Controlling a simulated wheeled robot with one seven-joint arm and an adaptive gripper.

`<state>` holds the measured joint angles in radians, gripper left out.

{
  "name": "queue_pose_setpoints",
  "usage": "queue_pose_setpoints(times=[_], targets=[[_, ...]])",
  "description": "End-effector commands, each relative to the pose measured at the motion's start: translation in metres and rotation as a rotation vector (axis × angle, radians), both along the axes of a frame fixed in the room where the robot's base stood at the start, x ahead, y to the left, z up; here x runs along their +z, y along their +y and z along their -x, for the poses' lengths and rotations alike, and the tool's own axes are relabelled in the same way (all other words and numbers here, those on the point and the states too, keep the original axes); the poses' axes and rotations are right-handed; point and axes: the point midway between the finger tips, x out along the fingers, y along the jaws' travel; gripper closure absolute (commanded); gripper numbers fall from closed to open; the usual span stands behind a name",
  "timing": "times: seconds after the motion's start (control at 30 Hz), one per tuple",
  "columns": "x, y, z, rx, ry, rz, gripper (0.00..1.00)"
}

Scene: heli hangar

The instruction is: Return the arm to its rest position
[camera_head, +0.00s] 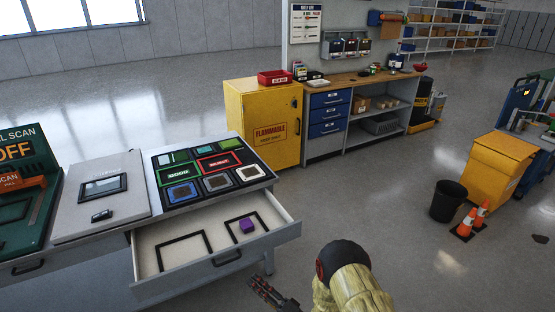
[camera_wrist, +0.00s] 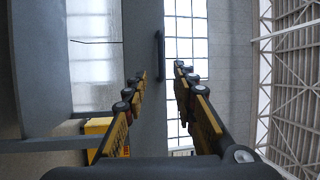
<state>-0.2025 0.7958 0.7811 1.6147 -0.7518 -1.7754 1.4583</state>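My arm (camera_head: 350,275) comes in at the bottom right of the head view, in a tan sleeve with a black and red joint. My gripper (camera_head: 262,288) is low in front of the open drawer (camera_head: 215,262), near its front right corner, apart from it as far as I can tell. In the wrist view my gripper (camera_wrist: 160,70) has its two fingers apart with nothing between them. Beyond them a grey panel with a dark handle (camera_wrist: 159,50) shows, probably the drawer front.
A purple block (camera_head: 246,226) lies in the drawer inside a black outline. Coloured tiles lie on the mat (camera_head: 208,172) above. A yellow flammables cabinet (camera_head: 262,125), a black bin (camera_head: 447,201) and orange cones (camera_head: 466,222) stand further off.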

Motion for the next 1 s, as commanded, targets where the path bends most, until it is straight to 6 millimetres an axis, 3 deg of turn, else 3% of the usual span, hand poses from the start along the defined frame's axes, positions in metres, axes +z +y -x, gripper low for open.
queue_pose_setpoints(times=[0.07,0.13,0.27,0.4,0.5,0.57,0.67,0.77,0.87,1.0], targets=[[-0.003,0.001,0.000,-0.006,-0.024,0.033,0.73],[-0.021,0.002,-0.001,-0.013,-0.036,0.122,0.73],[-0.078,-0.004,-0.001,-0.031,-0.021,0.375,0.73],[-0.149,-0.030,0.013,-0.015,0.037,0.706,0.73],[-0.175,-0.056,0.019,0.014,0.071,0.928,0.73],[-0.181,-0.074,0.022,0.037,0.090,1.052,0.73],[-0.177,-0.106,0.026,0.082,0.123,1.240,0.73],[-0.158,-0.141,0.032,0.133,0.165,1.405,0.73],[-0.125,-0.175,0.042,0.190,0.216,1.544,0.73],[-0.064,-0.215,0.066,0.275,0.296,1.683,0.73]])
